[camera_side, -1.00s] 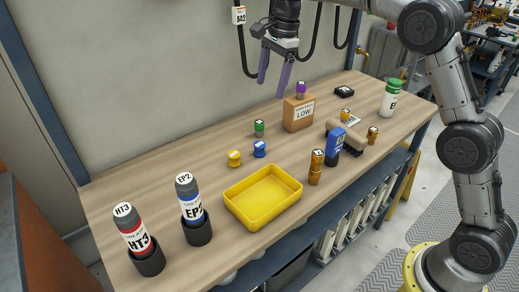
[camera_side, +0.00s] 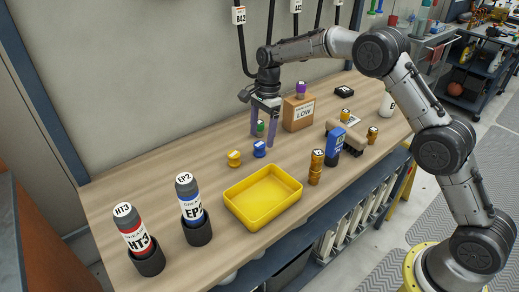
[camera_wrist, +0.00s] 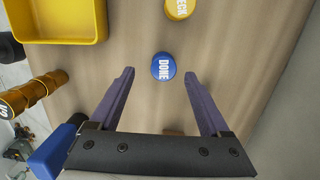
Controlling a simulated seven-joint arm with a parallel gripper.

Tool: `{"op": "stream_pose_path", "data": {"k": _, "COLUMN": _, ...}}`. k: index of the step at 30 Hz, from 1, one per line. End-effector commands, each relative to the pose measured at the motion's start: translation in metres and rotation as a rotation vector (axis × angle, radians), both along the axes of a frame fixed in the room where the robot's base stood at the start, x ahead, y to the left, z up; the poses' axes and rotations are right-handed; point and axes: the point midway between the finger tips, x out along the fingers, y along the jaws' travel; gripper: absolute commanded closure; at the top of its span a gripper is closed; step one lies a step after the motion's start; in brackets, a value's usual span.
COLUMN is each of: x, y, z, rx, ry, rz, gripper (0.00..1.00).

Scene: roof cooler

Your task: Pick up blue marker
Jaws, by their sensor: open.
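The blue marker (camera_side: 259,149) is a small round-topped piece standing on the wooden bench. In the wrist view its blue top (camera_wrist: 163,67) reads DONE and lies just beyond the fingertips, centred between them. My gripper (camera_side: 262,140) is open with nothing in it. Its two purple fingers point down close behind the blue marker in the side view. I cannot tell their exact height above the bench. The green marker (camera_side: 260,127) is partly hidden by the fingers.
A yellow marker (camera_side: 234,158) stands close to the left of the blue one. A yellow tray (camera_side: 287,221) lies in front. A cardboard box (camera_side: 299,114) stands behind, to the right. Two capped tubes stand at left.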

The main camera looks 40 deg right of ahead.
Motion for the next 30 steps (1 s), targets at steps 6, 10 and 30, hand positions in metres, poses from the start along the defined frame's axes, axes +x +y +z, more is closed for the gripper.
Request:
{"op": "stream_pose_path", "data": {"k": 6, "x": 0.005, "y": 0.003, "z": -0.03, "rx": 0.0, "ry": 0.004, "rz": 0.0, "gripper": 0.2}}
{"op": "stream_pose_path", "data": {"k": 10, "x": 0.005, "y": 0.004, "z": -0.044, "rx": 0.0, "ry": 0.002, "rz": 0.0, "gripper": 0.2}}
{"op": "stream_pose_path", "data": {"k": 30, "x": 0.005, "y": 0.005, "z": -0.05, "rx": 0.0, "ry": 0.001, "rz": 0.0, "gripper": 0.83}}
